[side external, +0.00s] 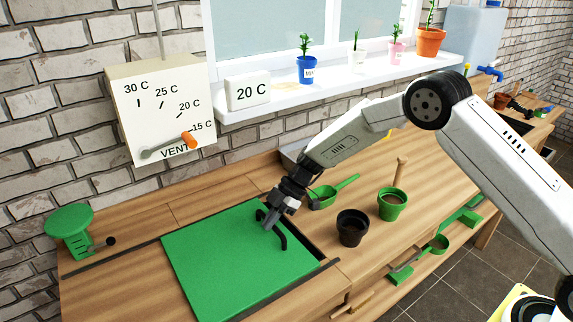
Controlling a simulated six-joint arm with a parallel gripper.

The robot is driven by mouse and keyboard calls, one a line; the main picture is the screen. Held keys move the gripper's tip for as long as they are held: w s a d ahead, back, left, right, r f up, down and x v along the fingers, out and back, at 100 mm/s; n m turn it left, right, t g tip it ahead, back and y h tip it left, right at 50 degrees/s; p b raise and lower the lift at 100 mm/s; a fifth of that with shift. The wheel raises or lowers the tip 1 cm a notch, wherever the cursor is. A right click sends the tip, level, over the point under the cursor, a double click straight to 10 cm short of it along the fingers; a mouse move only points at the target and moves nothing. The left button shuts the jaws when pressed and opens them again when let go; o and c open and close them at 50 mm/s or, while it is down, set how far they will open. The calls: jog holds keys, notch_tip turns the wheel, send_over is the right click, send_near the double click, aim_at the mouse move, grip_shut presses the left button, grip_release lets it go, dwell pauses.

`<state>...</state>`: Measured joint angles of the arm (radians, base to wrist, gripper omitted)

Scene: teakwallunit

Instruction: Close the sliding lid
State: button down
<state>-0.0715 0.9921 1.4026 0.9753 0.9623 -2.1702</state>
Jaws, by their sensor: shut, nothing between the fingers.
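The sliding lid (225,262) is a flat green panel lying in the wooden bench at the lower left. A dark handle (284,240) stands near its right edge. My gripper (266,224) is shut with nothing in it. It points down at the lid's right end, right beside the handle. Whether it touches the handle or the lid I cannot tell. A dark rail or slot (290,290) runs along the lid's front edge. A narrow dark gap (315,250) shows just right of the lid.
A black pot (352,228), a green pot (391,207) with a wooden-handled tool, and a green scoop (336,189) stand right of the lid. A green stand (70,230) is at the left. The wall box (160,105) with its orange-tipped lever hangs behind. Potted plants line the sill.

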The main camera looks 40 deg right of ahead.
aim_at(284, 229)
jog(key=d, duration=0.4)
jog(key=shift+d, duration=0.2)
jog(key=shift+a, duration=0.1)
jog(key=shift+a+r, duration=0.2)
jog(key=shift+a, duration=0.65)
jog(key=shift+a+r, duration=0.15)
jog(key=shift+a, duration=0.7)
jog(key=shift+r, duration=0.25)
jog(key=v, duration=0.9)
jog(key=shift+d+r, duration=0.15)
jog(key=shift+d, duration=0.05)
